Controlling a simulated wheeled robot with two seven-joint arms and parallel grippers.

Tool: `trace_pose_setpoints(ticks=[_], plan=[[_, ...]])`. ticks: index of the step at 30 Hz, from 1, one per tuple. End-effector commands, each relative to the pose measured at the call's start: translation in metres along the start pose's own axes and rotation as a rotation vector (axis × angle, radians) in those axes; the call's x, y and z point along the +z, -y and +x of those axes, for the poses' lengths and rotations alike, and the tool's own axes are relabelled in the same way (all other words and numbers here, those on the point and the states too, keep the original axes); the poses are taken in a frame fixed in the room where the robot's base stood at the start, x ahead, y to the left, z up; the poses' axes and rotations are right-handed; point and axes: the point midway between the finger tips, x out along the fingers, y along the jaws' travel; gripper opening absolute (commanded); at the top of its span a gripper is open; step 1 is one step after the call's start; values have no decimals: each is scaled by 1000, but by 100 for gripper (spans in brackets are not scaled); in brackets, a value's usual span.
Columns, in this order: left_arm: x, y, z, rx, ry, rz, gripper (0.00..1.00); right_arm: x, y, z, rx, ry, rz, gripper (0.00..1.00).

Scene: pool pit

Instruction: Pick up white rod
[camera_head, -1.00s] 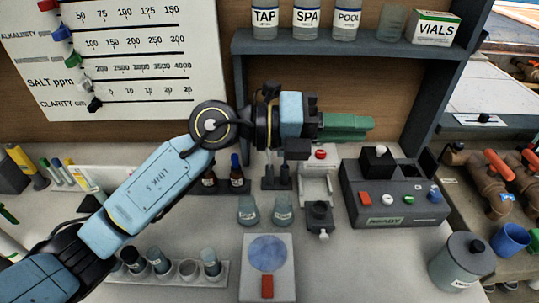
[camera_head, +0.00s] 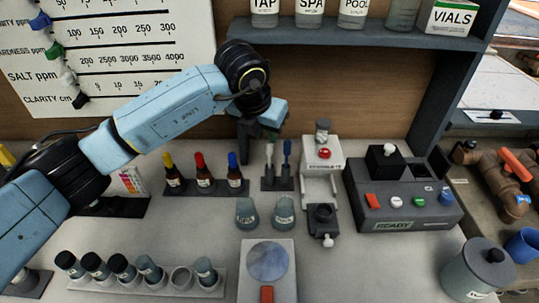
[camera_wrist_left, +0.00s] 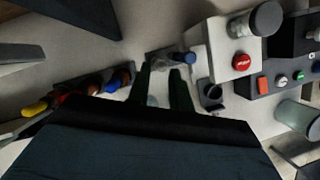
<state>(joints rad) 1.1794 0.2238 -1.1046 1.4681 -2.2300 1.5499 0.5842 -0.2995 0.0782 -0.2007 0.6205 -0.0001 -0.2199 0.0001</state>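A small dark rack (camera_head: 278,184) holds two thin upright rods. The left one is the pale white rod (camera_head: 269,156); the one beside it is a blue-topped rod (camera_head: 287,152). My left gripper (camera_head: 257,150) points down just above and left of the rack, close to the white rod. In the left wrist view its two dark green fingers (camera_wrist_left: 160,72) are apart with nothing gripped. There the blue-topped rod (camera_wrist_left: 183,58) shows just right of the fingers; I cannot clearly tell the white rod. My right gripper is not in view.
Dropper bottles (camera_head: 203,183) stand left of the rack. Two small cups (camera_head: 284,212) sit in front. A white device with a red button (camera_head: 322,154) is close on the right, beside a grey READY box (camera_head: 400,205). A shelf (camera_head: 350,34) hangs above.

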Motion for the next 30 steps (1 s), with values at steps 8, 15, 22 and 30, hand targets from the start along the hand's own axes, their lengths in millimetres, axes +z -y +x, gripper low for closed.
trace_pose_setpoints(ticks=[8, 15, 22, 30], plan=[[0, 2, 24, -3, -2, 1, 22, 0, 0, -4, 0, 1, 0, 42], [0, 3, 58, -2, -1, 0, 22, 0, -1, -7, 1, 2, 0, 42], [0, 3, 64, -2, 1, 2, 22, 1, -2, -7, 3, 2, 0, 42], [0, 3, 64, -2, 1, 2, 3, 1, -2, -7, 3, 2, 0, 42]])
